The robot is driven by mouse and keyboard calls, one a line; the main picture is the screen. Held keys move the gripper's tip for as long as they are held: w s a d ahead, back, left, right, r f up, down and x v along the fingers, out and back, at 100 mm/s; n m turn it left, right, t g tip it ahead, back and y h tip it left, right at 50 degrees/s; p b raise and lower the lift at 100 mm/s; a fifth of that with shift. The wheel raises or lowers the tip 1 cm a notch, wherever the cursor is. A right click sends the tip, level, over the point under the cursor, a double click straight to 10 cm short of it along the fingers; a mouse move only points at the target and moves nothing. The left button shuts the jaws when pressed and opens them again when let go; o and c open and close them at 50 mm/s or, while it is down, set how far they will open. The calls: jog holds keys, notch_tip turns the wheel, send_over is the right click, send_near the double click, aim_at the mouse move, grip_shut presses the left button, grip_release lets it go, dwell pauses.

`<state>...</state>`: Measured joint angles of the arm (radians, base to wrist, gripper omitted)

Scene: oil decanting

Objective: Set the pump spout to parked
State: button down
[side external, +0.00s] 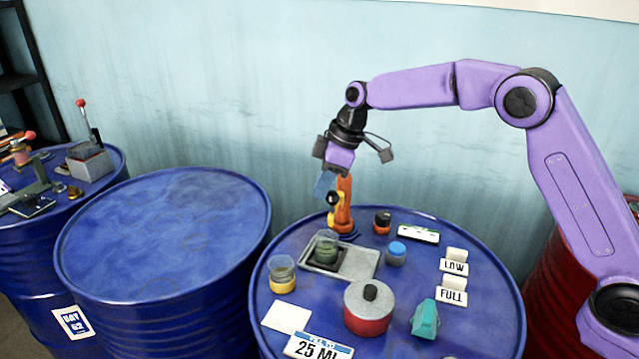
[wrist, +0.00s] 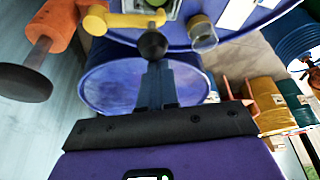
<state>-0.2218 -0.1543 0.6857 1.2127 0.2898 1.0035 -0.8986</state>
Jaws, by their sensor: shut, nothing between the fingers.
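The orange pump (side external: 344,215) stands upright at the back left of the right-hand blue drum. In the wrist view the pump's orange body (wrist: 62,25) is at the upper left. Its yellow spout (wrist: 122,20) reaches right from it, with a dark ball knob (wrist: 153,44) near its end. My gripper (side external: 325,185) is beside the pump, with its blue fingers pointing down near the spout. In the wrist view my gripper (wrist: 155,78) is shut and empty, its tips right at the knob; I cannot tell whether they touch it.
The middle drum (side external: 165,230) is bare.

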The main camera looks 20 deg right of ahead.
jog(key=d+n, duration=0.1)
jog(key=s+n+g, duration=0.1)
jog(key=n, duration=0.1)
jog(key=shift+s+d, duration=0.25)
jog(key=shift+d, duration=0.1)
jog(key=d+n+g, duration=0.1)
jog(key=n, duration=0.1)
jog(key=s+d+n, duration=0.1)
jog(key=d+n, duration=0.1)
jog(key=n, duration=0.1)
jog(key=d+n+g, duration=0.1)
jog(key=d+n, duration=0.1)
jog(key=shift+s+n+g, duration=0.2)
jog(key=shift+n+g, duration=0.1)
jog(key=shift+d, duration=0.15)
